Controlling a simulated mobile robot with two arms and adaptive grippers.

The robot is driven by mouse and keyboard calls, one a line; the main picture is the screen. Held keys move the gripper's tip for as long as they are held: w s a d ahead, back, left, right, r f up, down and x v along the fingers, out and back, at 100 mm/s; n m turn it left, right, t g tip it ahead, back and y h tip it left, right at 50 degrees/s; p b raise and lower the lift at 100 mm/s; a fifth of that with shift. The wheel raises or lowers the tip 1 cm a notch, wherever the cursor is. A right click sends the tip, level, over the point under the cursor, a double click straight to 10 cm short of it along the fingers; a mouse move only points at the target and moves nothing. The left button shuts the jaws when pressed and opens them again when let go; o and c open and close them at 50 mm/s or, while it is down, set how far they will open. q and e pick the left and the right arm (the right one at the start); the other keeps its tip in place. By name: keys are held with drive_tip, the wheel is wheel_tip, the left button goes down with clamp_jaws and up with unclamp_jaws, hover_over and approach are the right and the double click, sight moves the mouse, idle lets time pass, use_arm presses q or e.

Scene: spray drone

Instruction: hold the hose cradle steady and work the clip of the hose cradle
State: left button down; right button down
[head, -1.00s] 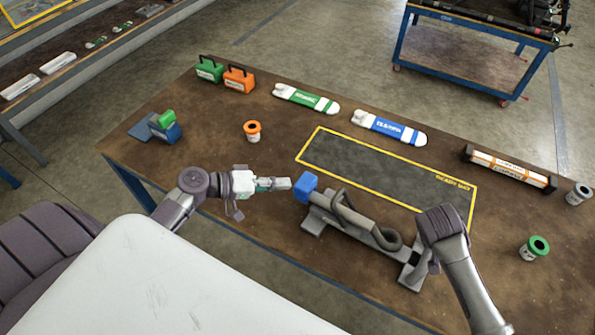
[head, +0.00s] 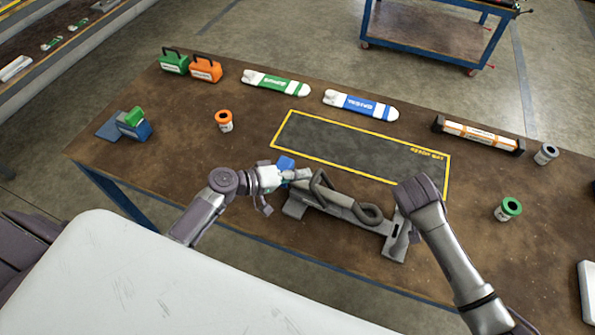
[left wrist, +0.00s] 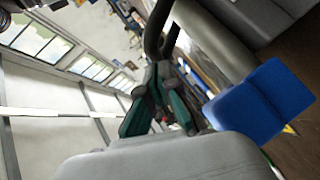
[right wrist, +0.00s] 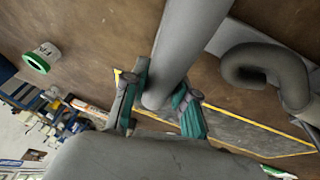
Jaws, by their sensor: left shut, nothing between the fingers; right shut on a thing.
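The grey hose cradle (head: 345,206) lies along the front of the table, with looped grey hose on top. Its blue clip (head: 285,163) is at the left end, partly hidden by my left gripper (head: 303,175). In the left wrist view, the left fingers (left wrist: 156,88) are shut and empty, and the blue clip (left wrist: 255,105) is to their right. I cannot tell whether they touch. My right gripper (right wrist: 158,92) is shut on a grey bar of the cradle (right wrist: 185,40) at its right end. In the head view, my right arm hides those fingers.
A yellow-outlined dark mat (head: 360,150) lies just behind the cradle. An orange-topped pot (head: 224,121) stands left, a green-topped pot (head: 508,209) right. Green (head: 262,82) and blue (head: 361,105) labelled packs and an orange-white case (head: 478,135) lie behind.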

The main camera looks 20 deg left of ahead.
use_arm(q)
drive_tip(key=shift+d, duration=0.1)
drive_tip(key=shift+d+r+m+y, duration=0.2)
drive_tip(key=shift+m+y, duration=0.1)
